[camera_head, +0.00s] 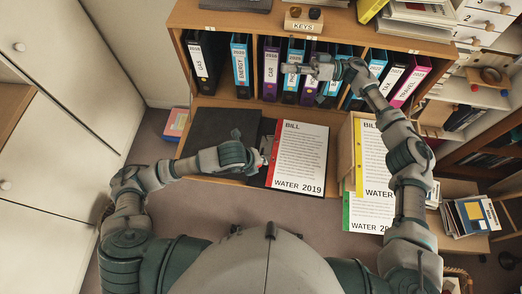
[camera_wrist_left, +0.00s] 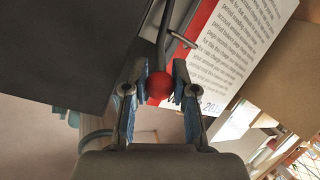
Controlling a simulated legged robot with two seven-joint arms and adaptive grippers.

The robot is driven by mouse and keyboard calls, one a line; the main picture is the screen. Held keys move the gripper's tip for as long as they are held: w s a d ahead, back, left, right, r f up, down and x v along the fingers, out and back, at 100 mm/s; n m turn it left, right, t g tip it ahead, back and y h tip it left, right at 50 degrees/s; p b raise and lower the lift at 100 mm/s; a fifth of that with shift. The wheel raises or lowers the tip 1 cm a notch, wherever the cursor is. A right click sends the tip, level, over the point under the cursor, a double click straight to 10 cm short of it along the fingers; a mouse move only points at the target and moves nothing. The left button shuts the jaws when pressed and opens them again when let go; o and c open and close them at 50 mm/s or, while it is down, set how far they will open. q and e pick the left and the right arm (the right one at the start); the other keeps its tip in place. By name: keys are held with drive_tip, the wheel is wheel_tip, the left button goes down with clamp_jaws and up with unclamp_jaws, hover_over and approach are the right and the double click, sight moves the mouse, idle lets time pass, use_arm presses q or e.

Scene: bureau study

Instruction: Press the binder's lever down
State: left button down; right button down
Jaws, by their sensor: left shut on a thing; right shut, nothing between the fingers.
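The open binder lies on the desk with its black cover (camera_head: 215,138) spread to the left and a red-edged "BILL WATER 2019" sheet (camera_head: 302,155) on the right. Its lever is a dark rod with a red knob (camera_wrist_left: 160,86), seen in the left wrist view. My left gripper (camera_head: 264,160) is at the binder's middle; in the left wrist view its fingers (camera_wrist_left: 160,92) are shut on the knob from both sides. In the head view my gripper hides most of the lever. My right gripper (camera_head: 302,68) is shut and empty, in front of the shelved binders.
A row of upright binders stands in the shelf (camera_head: 222,102) behind the desk. A wooden tray (camera_head: 344,165) holds more water bills to the right, with a green-edged sheet (camera_head: 368,213) at its front.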

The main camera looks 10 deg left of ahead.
drive_tip(key=s+a+f+m+g+h, duration=0.2)
drive_tip(key=s+f+h, duration=0.2)
drive_tip(key=f, duration=0.6)
drive_tip(key=m+g+h, duration=0.1)
drive_tip(key=g+h, duration=0.1)
drive_tip(key=h, duration=0.1)
hover_over(261, 152)
drive_tip(key=a, duration=0.1)
wheel_tip(261, 152, down, 12)
drive_tip(key=r, duration=0.1)
drive_tip(key=shift+s+d+f, duration=0.3)
drive_tip(key=shift+s+f, duration=0.15)
drive_tip(key=shift+s, duration=0.15)
drive_tip(key=shift+s+d+f, duration=0.25)
drive_tip(key=shift+s+f, duration=0.2)
drive_tip(key=shift+s, duration=0.1)
drive_tip(key=shift+s+d+f, duration=0.1)
drive_tip(key=shift+s+d, duration=0.05)
drive_tip(key=shift+s, duration=0.15)
